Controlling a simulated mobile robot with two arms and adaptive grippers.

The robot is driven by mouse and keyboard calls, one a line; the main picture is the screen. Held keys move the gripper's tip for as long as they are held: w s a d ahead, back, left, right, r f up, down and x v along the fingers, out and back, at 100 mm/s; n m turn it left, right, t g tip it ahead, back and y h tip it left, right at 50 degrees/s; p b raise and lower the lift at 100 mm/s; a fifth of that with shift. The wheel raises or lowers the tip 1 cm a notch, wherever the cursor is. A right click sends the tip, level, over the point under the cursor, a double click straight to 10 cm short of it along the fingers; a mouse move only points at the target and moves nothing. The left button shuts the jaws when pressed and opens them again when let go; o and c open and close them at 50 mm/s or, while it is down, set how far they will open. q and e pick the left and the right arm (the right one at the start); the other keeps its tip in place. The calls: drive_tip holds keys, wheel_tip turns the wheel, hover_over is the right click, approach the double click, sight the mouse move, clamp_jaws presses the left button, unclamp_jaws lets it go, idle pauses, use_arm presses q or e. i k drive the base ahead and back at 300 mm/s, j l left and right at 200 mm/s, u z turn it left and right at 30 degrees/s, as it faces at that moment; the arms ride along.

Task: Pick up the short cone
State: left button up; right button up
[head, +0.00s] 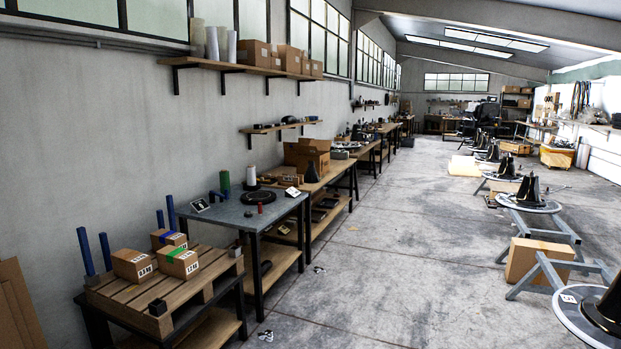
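Several black cone-shaped parts stand on round discs along the right side in the head view. One cone (605,308) is cut off by the right edge, on a pale disc (572,318) at the lower right. Another dark cone-shaped part (529,190) stands upright on a disc farther back. A third cone (506,168) is farther still, and smaller ones recede behind it. I cannot tell which of them is the short cone. Neither of my grippers is in view.
Grey trestles (545,272) and a cardboard box (536,262) stand at the right. A pallet (205,272) with boxes and a metal-topped table (235,215) with small items line the left wall. Open concrete floor (400,240) runs between, with small litter near the left table.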

sight(312, 176)
drive_tip(key=i+l+z, duration=0.1)
drive_tip(key=i+z, duration=0.15)
drive_tip(key=i, duration=0.55)
drive_tip(key=i+z, duration=0.15)
drive_tip(key=i, duration=5.3)
